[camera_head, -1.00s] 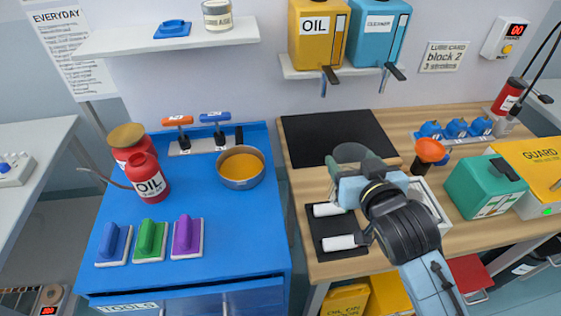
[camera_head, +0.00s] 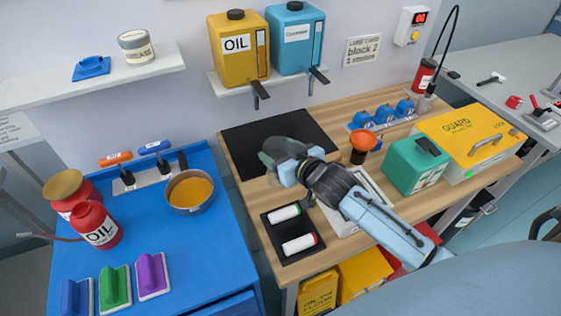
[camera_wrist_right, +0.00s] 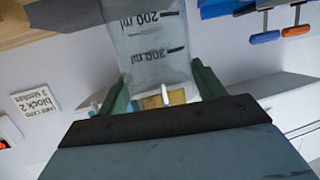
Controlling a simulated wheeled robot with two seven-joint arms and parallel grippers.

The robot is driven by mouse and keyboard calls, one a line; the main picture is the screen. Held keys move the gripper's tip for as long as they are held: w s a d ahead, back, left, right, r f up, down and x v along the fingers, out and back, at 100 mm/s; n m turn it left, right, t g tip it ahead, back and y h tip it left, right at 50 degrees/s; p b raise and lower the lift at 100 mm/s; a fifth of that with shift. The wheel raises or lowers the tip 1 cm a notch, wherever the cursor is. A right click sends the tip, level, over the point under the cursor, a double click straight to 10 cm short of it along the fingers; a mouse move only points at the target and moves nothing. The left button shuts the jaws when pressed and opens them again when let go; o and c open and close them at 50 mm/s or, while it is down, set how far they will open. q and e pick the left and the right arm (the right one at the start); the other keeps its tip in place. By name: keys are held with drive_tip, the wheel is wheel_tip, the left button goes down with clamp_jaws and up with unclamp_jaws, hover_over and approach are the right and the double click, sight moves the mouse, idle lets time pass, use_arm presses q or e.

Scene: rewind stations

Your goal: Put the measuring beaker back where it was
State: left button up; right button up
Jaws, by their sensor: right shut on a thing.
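In the head view the beaker (camera_head: 293,124) is a faint see-through shape in front of the black mat (camera_head: 241,143) on the wooden bench. My right gripper (camera_head: 268,163) is shut on it, with a dark green finger on each side in the right wrist view (camera_wrist_right: 163,88). I cannot tell its exact height above the bench. My left gripper is not in view.
A black tray (camera_head: 275,238) with two white rollers lies in front. Yellow (camera_head: 237,50) and blue (camera_head: 294,40) jugs sit on a shelf above. The blue table (camera_head: 190,245) has free room.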

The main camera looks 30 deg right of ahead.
drive_tip(key=shift+f, duration=1.5)
drive_tip(key=shift+f, duration=0.1)
drive_tip(key=shift+f, duration=0.15)
drive_tip(key=o, duration=1.5)
drive_tip(key=shift+r, duration=0.25)
drive_tip(key=v, duration=1.2)
drive_tip(key=shift+s+f, duration=0.1)
